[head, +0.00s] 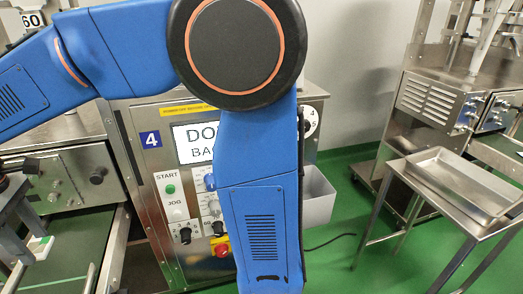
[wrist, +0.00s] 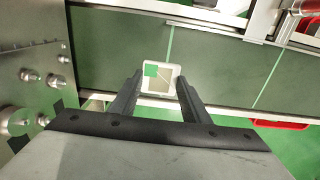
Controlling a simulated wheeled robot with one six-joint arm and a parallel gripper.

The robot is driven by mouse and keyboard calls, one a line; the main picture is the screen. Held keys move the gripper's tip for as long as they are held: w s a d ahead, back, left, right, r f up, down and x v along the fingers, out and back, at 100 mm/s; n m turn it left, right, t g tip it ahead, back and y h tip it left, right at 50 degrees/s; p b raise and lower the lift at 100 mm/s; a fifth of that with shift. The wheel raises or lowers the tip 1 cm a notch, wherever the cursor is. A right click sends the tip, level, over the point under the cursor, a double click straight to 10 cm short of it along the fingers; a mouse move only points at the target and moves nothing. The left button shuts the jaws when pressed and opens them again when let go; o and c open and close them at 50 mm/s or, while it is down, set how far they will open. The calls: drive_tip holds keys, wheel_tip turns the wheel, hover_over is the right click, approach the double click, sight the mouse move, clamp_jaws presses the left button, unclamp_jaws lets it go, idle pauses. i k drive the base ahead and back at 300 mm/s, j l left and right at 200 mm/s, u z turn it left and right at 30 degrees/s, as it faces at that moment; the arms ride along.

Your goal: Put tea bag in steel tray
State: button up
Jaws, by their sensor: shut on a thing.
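A tea bag (wrist: 165,82), white with a green square tag, is between the fingertips of my gripper (wrist: 160,78) in the wrist view. My gripper is shut on it, with a finger at each side. The belt lies behind the bag in that view. The steel tray (head: 447,178), shallow and rectangular, sits on a metal stand at the right in the head view and looks empty there.
A green conveyor belt (wrist: 110,55) runs across the wrist view, with a steel machine side (wrist: 30,70) at left and a red bin (wrist: 280,124) at right. A control panel (head: 172,200) stands behind my arm.

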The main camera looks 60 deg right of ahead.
sight(440, 173)
drive_tip(key=k, duration=1.1)
drive_tip(key=k+z, duration=0.2)
drive_tip(key=z, duration=1.2)
drive_tip(key=l+z, duration=0.45)
drive_tip(key=k+l, duration=0.05)
